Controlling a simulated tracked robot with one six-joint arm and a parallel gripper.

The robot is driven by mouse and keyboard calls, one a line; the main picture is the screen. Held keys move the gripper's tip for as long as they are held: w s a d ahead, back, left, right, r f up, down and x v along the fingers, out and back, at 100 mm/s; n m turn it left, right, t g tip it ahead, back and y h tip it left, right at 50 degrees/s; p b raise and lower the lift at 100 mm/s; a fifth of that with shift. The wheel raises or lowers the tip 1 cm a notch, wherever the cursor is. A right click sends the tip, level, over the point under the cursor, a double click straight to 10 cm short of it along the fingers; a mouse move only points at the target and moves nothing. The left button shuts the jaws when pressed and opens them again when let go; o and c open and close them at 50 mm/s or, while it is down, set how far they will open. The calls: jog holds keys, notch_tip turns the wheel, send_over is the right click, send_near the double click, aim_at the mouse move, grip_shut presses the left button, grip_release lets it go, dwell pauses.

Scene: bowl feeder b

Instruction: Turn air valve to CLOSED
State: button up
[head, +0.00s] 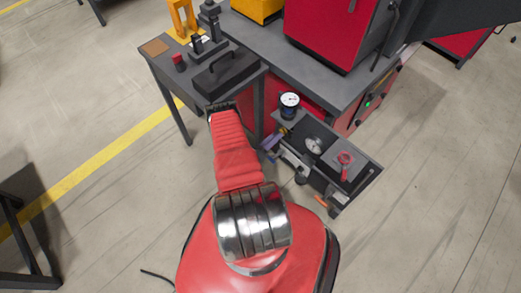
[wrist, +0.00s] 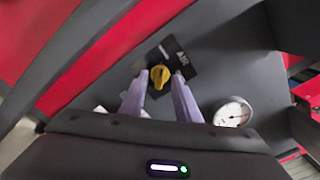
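The air valve has a yellow handle (wrist: 159,77) on a dark panel, in the middle of the wrist view. A black label plate (wrist: 181,62) with white lettering that seems to read AIR lies behind it. The handle's exact position against the label's markings is too small to read. My gripper (wrist: 159,86) has two purple fingers, open, one on each side of the yellow handle. I cannot tell whether they touch it. In the head view my gripper (head: 271,141) is at the left end of the low dark unit, partly hidden by my arm.
A white round gauge (head: 289,100) stands close to my gripper; it also shows in the wrist view (wrist: 233,112), right of the fingers. The low unit (head: 368,178) also carries a silver disc (head: 314,145) and a red handwheel (head: 345,158). A dark bench (head: 330,88) stands behind.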

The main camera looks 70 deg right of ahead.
jog(key=v, duration=1.2)
jog(key=shift+f, duration=0.1)
dwell(0.6)
